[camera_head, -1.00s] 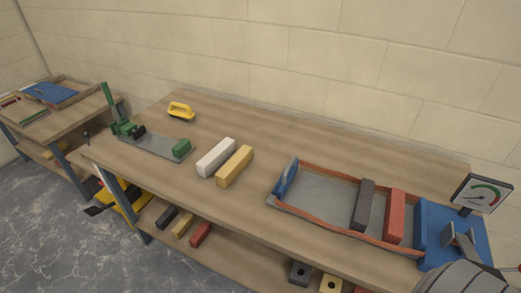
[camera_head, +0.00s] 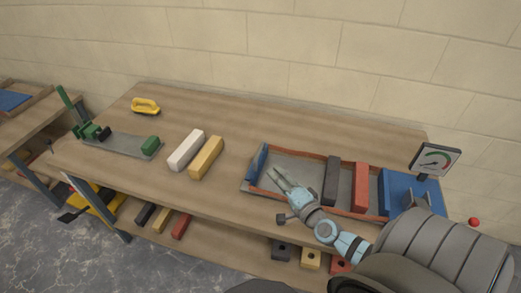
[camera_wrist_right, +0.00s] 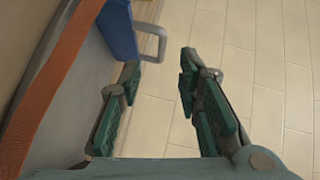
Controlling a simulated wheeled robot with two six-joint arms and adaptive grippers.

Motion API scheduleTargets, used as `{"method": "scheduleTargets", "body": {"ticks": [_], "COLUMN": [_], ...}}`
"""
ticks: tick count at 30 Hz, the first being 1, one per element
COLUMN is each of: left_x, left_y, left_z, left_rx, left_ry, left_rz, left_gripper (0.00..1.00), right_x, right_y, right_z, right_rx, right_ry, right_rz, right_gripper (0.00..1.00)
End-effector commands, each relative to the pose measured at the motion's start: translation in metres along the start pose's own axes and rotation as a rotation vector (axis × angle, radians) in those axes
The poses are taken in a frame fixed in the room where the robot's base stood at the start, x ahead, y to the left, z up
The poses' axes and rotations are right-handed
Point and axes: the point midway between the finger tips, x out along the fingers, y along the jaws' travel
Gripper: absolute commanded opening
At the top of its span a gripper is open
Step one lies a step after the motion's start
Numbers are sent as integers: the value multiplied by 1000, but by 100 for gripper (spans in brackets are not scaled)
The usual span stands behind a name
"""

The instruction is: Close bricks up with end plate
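The blue end plate (camera_head: 258,163) stands upright at the left end of a grey tray (camera_head: 295,163) with orange-brown rails. In the right wrist view the end plate (camera_wrist_right: 118,30) shows a grey handle (camera_wrist_right: 153,42). A dark grey brick (camera_head: 331,180) and a red brick (camera_head: 361,188) lie side by side at the tray's right end, near the blue block (camera_head: 397,192). A gap separates them from the plate. My right gripper (camera_head: 277,175) is open and empty over the tray's left part, near the plate. The handle is just beyond its fingers (camera_wrist_right: 160,68). My left gripper is out of view.
A white brick (camera_head: 186,150) and a yellow brick (camera_head: 207,158) lie on the table left of the tray. A gauge (camera_head: 435,160) stands behind the blue block. A green tool (camera_head: 92,130) and a yellow-handled float (camera_head: 146,106) are farther left. Several bricks lie on the shelf below.

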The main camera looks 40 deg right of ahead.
Motion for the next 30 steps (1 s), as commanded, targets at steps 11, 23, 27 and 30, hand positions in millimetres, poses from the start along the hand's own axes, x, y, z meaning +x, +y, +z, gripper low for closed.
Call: {"method": "scheduleTargets", "body": {"ticks": [11, 23, 27, 30], "left_x": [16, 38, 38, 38], "left_y": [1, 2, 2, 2], "left_z": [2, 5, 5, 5], "left_rx": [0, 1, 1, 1], "left_ry": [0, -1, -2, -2], "left_rz": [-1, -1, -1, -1], "left_gripper": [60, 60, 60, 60], "right_x": [76, 144, 146, 145], "right_y": [1, 0, -1, -2], "right_z": [-18, -20, -20, -20], "right_rx": [48, 45, 45, 45], "right_ry": [51, 46, 45, 45], "right_rz": [-9, -6, -5, -5], "right_gripper": [31, 31, 31, 31]}}
